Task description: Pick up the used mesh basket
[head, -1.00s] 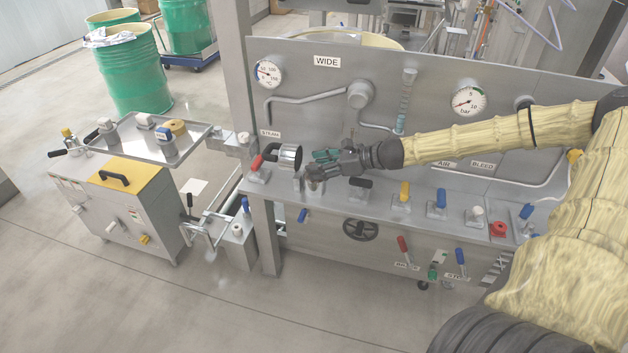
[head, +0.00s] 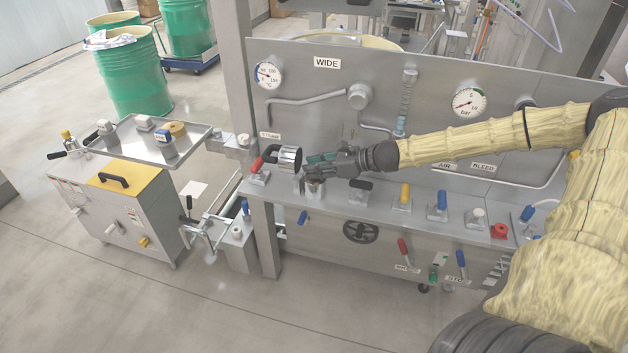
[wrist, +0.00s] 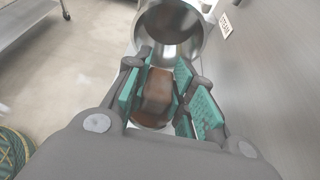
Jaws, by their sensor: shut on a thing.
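The used mesh basket (wrist: 157,97) is a brown, stained round thing between the teal finger pads in the wrist view. In the head view it shows only as a small brownish shape (head: 314,187) under the fingers at the left end of the steel ledge. My gripper (head: 312,170) is shut on it, reaching in from the right; its fingers also show in the wrist view (wrist: 158,82). The fingers hide much of the basket. I cannot tell whether it touches the ledge.
An open, shiny steel strainer housing (head: 290,158) is just left of the gripper, and beyond the basket in the wrist view (wrist: 170,30). A red-handled valve (head: 260,170) and a black handle (head: 360,185) flank the spot. A steel tray (head: 140,135) stands at left.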

